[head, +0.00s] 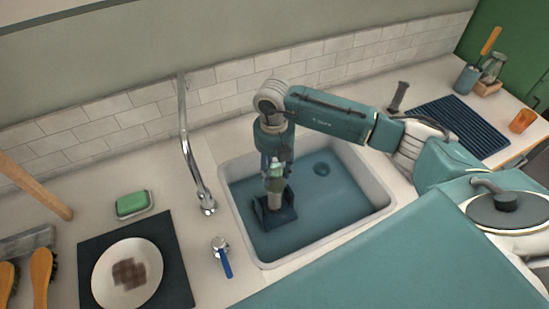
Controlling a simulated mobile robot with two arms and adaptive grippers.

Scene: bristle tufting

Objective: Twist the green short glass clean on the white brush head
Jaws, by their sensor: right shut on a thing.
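My right gripper (273,168) points down into the sink and is shut on the green short glass (275,184), of which only a small pale green part shows. The glass is held over a dark blue brush base (286,216) standing in the sink. The white brush head is not clearly visible; the glass and gripper cover that spot. I cannot tell how far the glass sits over the brush. My left gripper is out of view.
The sink (379,198) has a pale rim and bluish water. A tall faucet (188,150) stands at its left. A ribbed mat (458,124) and orange glass (523,120) are right.

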